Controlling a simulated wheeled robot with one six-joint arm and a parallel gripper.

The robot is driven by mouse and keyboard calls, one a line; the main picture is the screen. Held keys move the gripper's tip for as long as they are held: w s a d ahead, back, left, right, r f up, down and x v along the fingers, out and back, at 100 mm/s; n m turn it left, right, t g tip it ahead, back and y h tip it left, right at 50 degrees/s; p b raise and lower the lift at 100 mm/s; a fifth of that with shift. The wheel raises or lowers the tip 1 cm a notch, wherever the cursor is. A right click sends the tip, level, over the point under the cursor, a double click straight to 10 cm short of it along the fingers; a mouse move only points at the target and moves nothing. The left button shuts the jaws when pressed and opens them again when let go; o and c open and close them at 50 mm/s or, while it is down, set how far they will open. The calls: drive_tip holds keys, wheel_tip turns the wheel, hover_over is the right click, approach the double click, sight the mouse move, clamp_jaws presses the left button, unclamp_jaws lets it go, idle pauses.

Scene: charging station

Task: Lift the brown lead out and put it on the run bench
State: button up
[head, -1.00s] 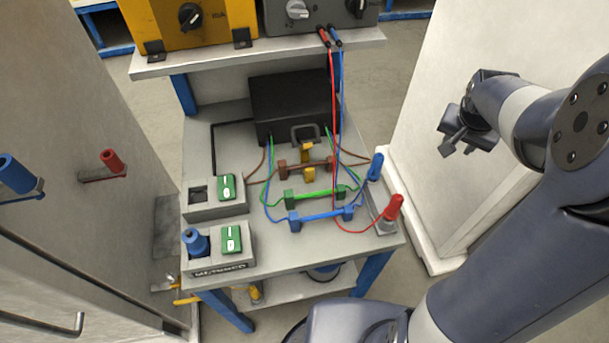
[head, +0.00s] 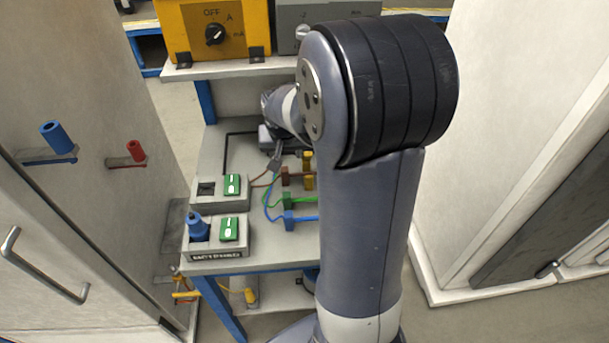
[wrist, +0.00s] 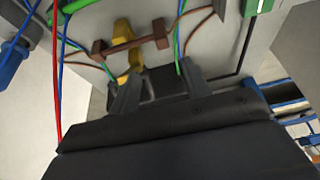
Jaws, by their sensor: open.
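The brown lead (wrist: 130,40) shows in the wrist view as a bar between two brown blocks, with thin brown wires. In the head view my gripper (head: 272,148) is above the back of the grey bench (head: 283,256). I cannot tell which surface is the run bench.
Green (head: 287,201) and blue (head: 289,220) leads lie in front of the brown one. Grey boxes with green switches (head: 231,184) stand at the left.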

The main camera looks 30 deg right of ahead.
sight(284, 169)
drive_tip(key=shift+a+p+x, duration=0.15)
drive_tip(key=shift+p+x, duration=0.05)
drive_tip(key=shift+x, duration=2.1)
drive_tip(key=shift+a+p+x, duration=0.2)
drive_tip(key=shift+x, duration=2.05)
drive_tip(key=shift+s+f, duration=0.1)
clamp_jaws()
